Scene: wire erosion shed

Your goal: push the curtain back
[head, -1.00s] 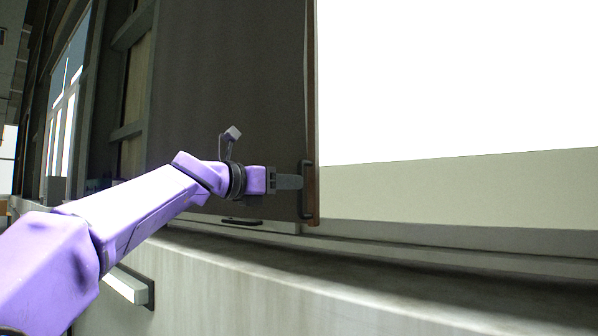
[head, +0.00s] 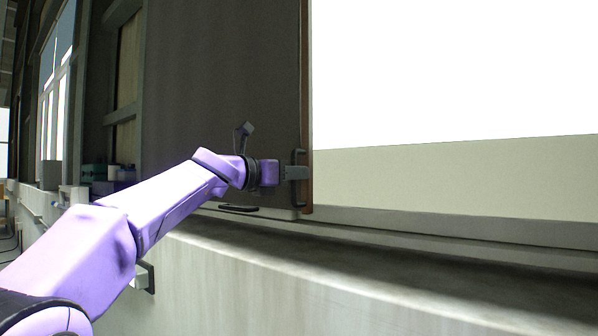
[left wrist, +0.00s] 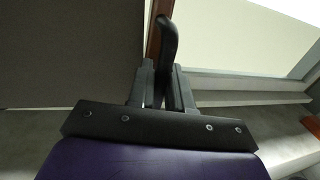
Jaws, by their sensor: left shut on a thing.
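The curtain (head: 220,85) is a dark grey-brown panel in the head view, hanging left of a bright opening. A brown strip (head: 306,95) runs down its right edge, with a dark upright handle (head: 300,160) near its lower corner. My left gripper (head: 297,173) is shut on that handle. In the left wrist view the gripper's fingers (left wrist: 162,85) stand on both sides of the dark handle (left wrist: 166,40), and the curtain (left wrist: 70,50) fills the upper left. My right gripper is not in view.
A pale sill (head: 400,245) runs under the curtain and the opening. The bright opening (head: 450,80) at the right is clear. A small dark handle (head: 238,208) lies low beside the curtain's bottom edge. Boxes (head: 105,175) and a window (head: 58,90) show at the far left.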

